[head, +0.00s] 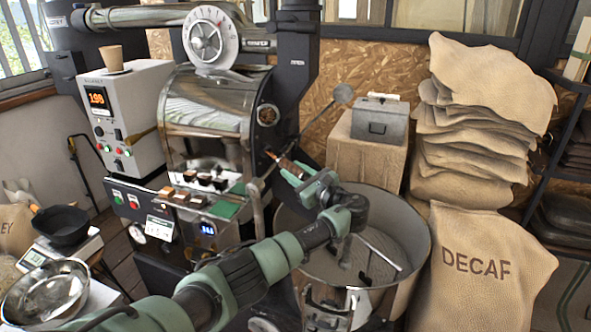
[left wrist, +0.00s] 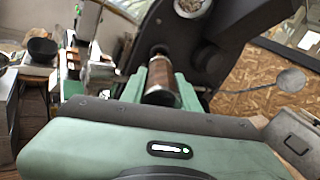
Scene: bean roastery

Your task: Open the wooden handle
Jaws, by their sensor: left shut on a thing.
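The wooden handle (left wrist: 162,97) is a short brown cylinder on the front of the roaster. In the left wrist view it sits between the two green fingers of my left gripper (left wrist: 160,80), which is shut on it. In the head view the gripper (head: 291,171) is at the roaster's front, right of the sample drawers, and the handle (head: 292,165) shows only in part. The roaster drum (head: 205,105) is shiny metal with a dark front plate. My right gripper is in neither view.
The round cooling tray (head: 420,250) stands below and right of my left gripper. A DECAF sack (head: 485,265) and a stack of sacks (head: 475,120) stand at the right. A control box (head: 125,120) is at the left. A metal bowl (head: 45,295) and scale stand at the lower left.

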